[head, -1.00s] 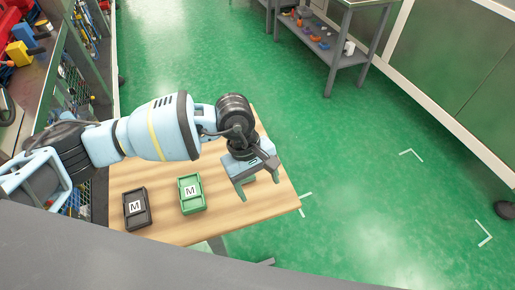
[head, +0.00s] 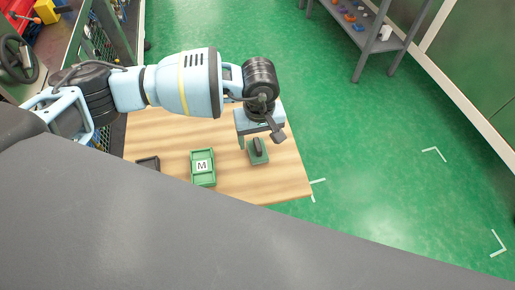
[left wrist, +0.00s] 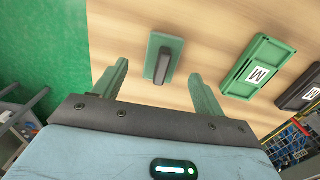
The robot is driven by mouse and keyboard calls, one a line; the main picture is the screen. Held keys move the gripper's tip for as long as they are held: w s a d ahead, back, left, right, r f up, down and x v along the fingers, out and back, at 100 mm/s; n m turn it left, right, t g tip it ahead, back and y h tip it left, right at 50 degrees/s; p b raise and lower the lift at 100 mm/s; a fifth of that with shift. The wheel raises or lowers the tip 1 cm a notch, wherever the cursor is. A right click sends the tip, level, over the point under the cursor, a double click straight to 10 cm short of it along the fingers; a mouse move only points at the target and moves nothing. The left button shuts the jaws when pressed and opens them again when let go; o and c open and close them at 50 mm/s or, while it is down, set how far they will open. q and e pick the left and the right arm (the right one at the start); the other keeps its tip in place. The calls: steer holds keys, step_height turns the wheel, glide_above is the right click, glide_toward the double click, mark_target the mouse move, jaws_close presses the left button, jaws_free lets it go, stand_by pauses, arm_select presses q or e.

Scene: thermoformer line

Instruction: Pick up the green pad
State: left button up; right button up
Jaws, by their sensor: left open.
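The green pad (head: 259,157) is a small flat green plate with a dark raised grip along its middle. It lies on the wooden table (head: 285,182) near its right end. It also shows in the left wrist view (left wrist: 176,50), just beyond the fingertips and between their lines. My left gripper (head: 259,140) is open and empty above the pad, and its green fingers (left wrist: 160,75) stand apart on either side of the pad's near end. They appear not to touch it. My right gripper is not in view.
A green tray marked M (head: 203,178) lies left of the pad. A dark tray (head: 148,163) is farther left, partly hidden by a grey surface in the foreground; it also shows in the wrist view (left wrist: 294,94). A grey shelf table (head: 376,42) stands at the back right. Green floor surrounds the table.

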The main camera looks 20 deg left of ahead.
mark_target(258, 144)
arm_select(q)
steer(key=f, duration=0.4)
steer(key=shift+a+f, duration=0.2)
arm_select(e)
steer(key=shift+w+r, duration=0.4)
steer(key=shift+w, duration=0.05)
arm_select(q)
steer(key=c, duration=1.1)
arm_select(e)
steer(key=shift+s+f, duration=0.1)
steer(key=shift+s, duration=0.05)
arm_select(q)
steer(key=shift+r, duration=0.15)
